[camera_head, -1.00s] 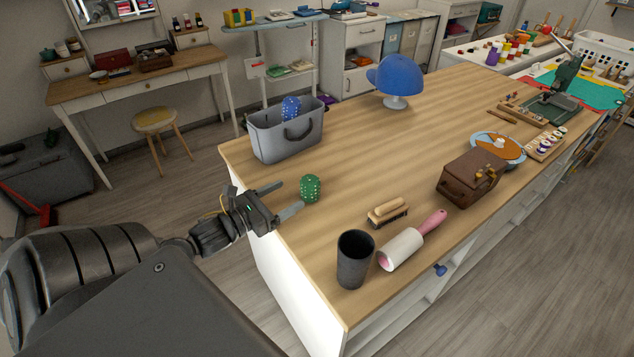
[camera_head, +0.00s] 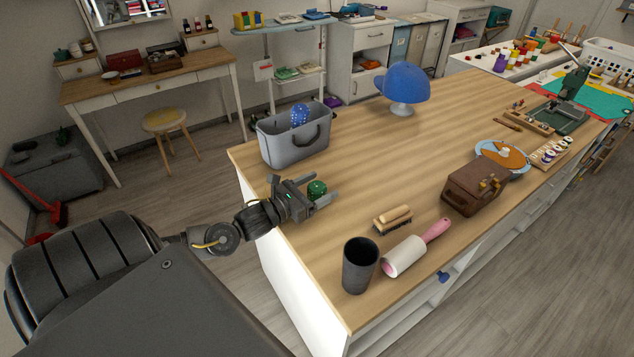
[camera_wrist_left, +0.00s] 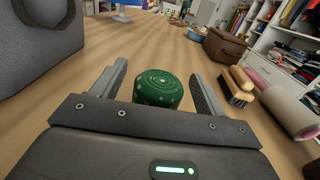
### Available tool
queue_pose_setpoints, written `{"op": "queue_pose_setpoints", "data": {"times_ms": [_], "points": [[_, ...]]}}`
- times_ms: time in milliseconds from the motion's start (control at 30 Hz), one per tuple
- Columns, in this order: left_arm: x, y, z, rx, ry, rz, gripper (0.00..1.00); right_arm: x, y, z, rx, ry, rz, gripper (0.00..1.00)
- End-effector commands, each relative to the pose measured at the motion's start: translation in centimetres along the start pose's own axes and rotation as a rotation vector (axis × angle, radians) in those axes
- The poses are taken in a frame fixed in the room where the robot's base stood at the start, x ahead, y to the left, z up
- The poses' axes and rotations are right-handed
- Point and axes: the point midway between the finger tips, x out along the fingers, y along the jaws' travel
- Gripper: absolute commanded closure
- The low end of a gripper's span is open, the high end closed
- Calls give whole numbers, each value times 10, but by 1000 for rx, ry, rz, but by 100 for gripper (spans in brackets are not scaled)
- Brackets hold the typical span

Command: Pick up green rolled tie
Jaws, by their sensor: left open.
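The green rolled tie (camera_head: 317,189) with pale dots stands on the wooden table near its left edge. My left gripper (camera_head: 322,189) is open, its two fingers reaching to either side of the tie. In the left wrist view the tie (camera_wrist_left: 158,89) sits between the open fingers (camera_wrist_left: 160,85), with a gap on each side. The palm hides the tie's lower near part there. My right gripper is not in view.
A grey bin (camera_head: 292,139) with a blue dotted roll (camera_head: 299,116) stands just behind the gripper. A brush (camera_head: 393,218), a lint roller (camera_head: 410,252), a dark cup (camera_head: 360,266) and a brown box (camera_head: 474,187) are to the right. The table's middle is clear.

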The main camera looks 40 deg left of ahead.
Motion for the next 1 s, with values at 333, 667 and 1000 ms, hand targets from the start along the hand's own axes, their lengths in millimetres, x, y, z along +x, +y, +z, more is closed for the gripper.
{"op": "queue_pose_setpoints", "data": {"times_ms": [333, 667, 1000], "points": [[17, 0, -1, 0, 1, 0, 27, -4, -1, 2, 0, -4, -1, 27], [17, 0, -1, 0, 1, 0, 61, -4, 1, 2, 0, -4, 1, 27], [17, 0, 0, 0, 0, 0, 75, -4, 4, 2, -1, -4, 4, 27]]}}
